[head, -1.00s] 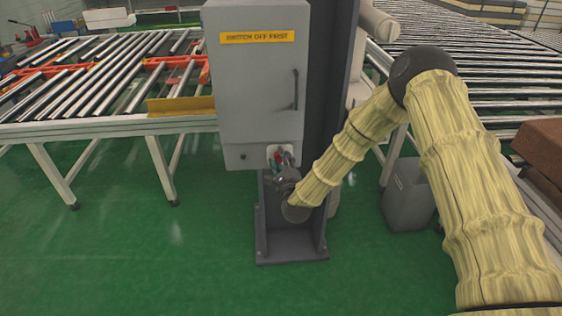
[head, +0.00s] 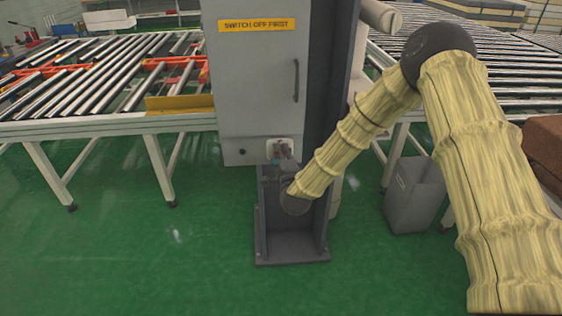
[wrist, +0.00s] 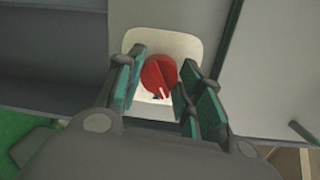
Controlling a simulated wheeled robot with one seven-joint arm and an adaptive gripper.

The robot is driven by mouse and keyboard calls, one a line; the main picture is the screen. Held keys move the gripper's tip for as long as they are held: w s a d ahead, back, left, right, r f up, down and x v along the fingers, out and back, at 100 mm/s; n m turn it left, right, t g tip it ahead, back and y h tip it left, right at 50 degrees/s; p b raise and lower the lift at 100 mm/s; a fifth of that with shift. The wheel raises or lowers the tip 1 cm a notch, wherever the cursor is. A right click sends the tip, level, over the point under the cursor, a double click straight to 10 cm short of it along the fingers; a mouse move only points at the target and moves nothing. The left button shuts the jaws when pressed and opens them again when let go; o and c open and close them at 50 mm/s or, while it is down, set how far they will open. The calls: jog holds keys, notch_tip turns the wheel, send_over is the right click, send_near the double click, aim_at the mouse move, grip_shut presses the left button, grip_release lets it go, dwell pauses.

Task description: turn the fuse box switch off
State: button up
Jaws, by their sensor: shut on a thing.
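The fuse box is a grey cabinet (head: 250,85) with a yellow "SWITCH OFF FIRST" label, mounted on a dark post. Its red rotary switch (wrist: 158,75) sits on a pale plate (wrist: 185,45) low on the box. In the wrist view the knob's raised ridge is slightly tilted, with a white mark at its lower end. My gripper (wrist: 165,92) has its green-padded fingers on either side of the knob and is shut on it. In the head view my gripper (head: 284,160) is at the plate, and my wrist partly hides the switch.
A roller conveyor (head: 90,85) stands left of the box, with another (head: 490,80) at the right. A grey bin (head: 412,195) stands right of the post. The post's base plate (head: 291,248) is on the green floor, which is clear in front.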

jog(key=n+h+b, duration=0.1)
jog(key=n+b, duration=0.1)
jog(key=n, duration=0.3)
jog(key=n+b, duration=0.3)
jog(key=n, duration=0.3)
jog(key=shift+a+f+g+h, duration=0.1)
jog(key=shift+g+h, duration=0.3)
dwell(0.4)
jog(key=o, duration=1)
jog(key=shift+s, duration=0.15)
jog(key=s, duration=0.4)
jog(key=s+r, duration=0.1)
jog(key=s, duration=0.6)
jog(key=shift+s+r, duration=0.2)
jog(key=shift+s, duration=0.15)
